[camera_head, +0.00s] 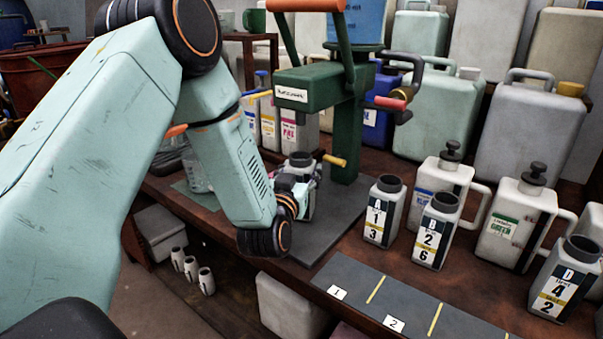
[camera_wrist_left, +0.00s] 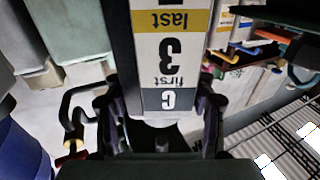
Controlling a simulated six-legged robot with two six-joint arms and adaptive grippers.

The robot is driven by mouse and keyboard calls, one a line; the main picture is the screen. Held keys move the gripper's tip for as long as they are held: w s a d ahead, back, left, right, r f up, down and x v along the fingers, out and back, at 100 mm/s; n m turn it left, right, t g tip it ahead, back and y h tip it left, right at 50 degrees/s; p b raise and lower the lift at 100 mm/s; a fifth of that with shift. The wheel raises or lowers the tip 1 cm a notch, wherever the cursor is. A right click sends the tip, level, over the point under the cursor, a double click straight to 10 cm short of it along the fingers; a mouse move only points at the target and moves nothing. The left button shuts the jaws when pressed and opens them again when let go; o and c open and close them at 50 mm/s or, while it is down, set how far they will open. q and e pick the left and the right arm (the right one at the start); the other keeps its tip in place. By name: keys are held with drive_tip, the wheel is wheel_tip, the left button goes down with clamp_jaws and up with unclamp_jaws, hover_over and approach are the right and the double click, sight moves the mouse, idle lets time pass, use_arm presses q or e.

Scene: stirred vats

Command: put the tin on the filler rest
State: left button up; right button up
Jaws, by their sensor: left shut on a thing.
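My left gripper (camera_head: 290,195) is shut on a grey tin (camera_head: 301,167) with a dark neck. In the left wrist view the gripper (camera_wrist_left: 160,135) holds the tin by its sides, and its label (camera_wrist_left: 170,55) reads C, first, 3, last, upside down there. In the head view the tin is upright, at the green filler stand (camera_head: 315,90), near its yellow-tipped lever. A dark grey plate (camera_head: 335,220) lies at the stand's foot, below the tin. I cannot tell whether the tin touches it; my gripper and arm hide part of the tin. My right gripper is not in view.
Tins A (camera_head: 384,210), B (camera_head: 435,230) and D (camera_head: 566,278) stand to the right. White pump jugs (camera_head: 440,185) and large canisters (camera_head: 530,125) stand behind them. A dark strip (camera_head: 405,305) with numbered, yellow-lined slots lies bare along the bench's front edge.

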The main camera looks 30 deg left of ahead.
use_arm(q)
drive_tip(key=shift+f, duration=0.2)
drive_tip(key=o, duration=1)
drive_tip(key=shift+w+f, duration=0.15)
drive_tip(key=shift+c, duration=0.2)
drive_tip(key=shift+o, duration=1.2)
drive_tip(key=shift+s+r, duration=0.2)
drive_tip(key=shift+r, duration=0.05)
drive_tip(key=shift+w, duration=0.1)
drive_tip(key=shift+f, duration=0.1)
drive_tip(key=shift+w, duration=0.1)
drive_tip(key=p+v, duration=0.1)
drive_tip(key=v, duration=1.1)
drive_tip(key=shift+p, duration=0.4)
